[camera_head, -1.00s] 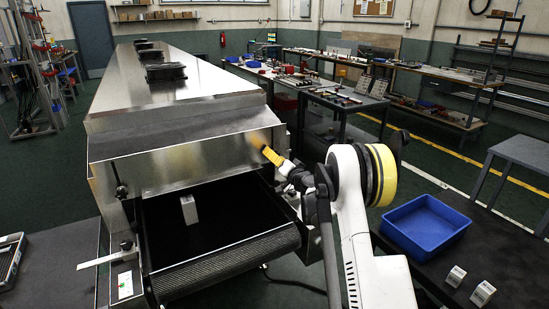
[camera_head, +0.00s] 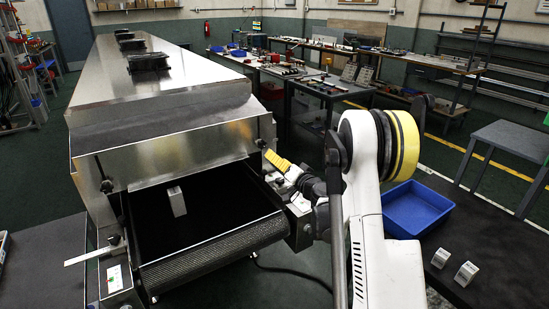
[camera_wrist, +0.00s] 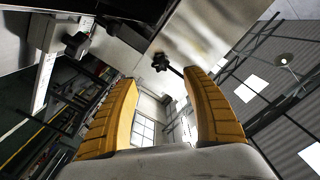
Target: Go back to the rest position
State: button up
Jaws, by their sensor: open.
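My gripper (camera_head: 275,161) is beside the right front corner of the tunnel dryer (camera_head: 170,150), close to its metal hood, with its yellow fingers pointing toward it. In the wrist view the yellow fingers (camera_wrist: 160,95) stand wide apart with nothing between them. A black knob (camera_wrist: 160,62) on the dryer shows beyond the fingertips. A white block (camera_head: 177,201) stands upright on the dark conveyor belt (camera_head: 225,205) at the dryer mouth, apart from my gripper.
A blue tray (camera_head: 437,199) lies on a dark table at the right, with two small white blocks (camera_head: 441,256) in front of it. A grey stool-like table (camera_head: 515,137) stands at the far right. Workbenches (camera_head: 330,88) line the back. Open floor lies between.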

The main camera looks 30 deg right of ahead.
jog(key=shift+a, duration=0.1)
dwell(0.3)
jog(key=s+a+r+n+g+y, duration=0.2)
jog(key=s+a+r+n+g, duration=0.3)
jog(key=a, duration=0.6)
jog(key=s+a+r+n+g+y, duration=0.1)
jog(key=s+a+r, duration=0.3)
jog(key=s+a, duration=0.5)
jog(key=s+a+f+n+g+h, duration=0.1)
jog(key=s+a+f+g, duration=0.1)
jog(key=s, duration=1)
jog(key=s+a+f+n+g+h, duration=0.1)
jog(key=s+a+f+g+h, duration=0.1)
jog(key=s, duration=1)
jog(key=shift+s+a+f+g+h, duration=0.3)
jog(key=shift+a+f+g, duration=0.2)
jog(key=shift+f, duration=0.2)
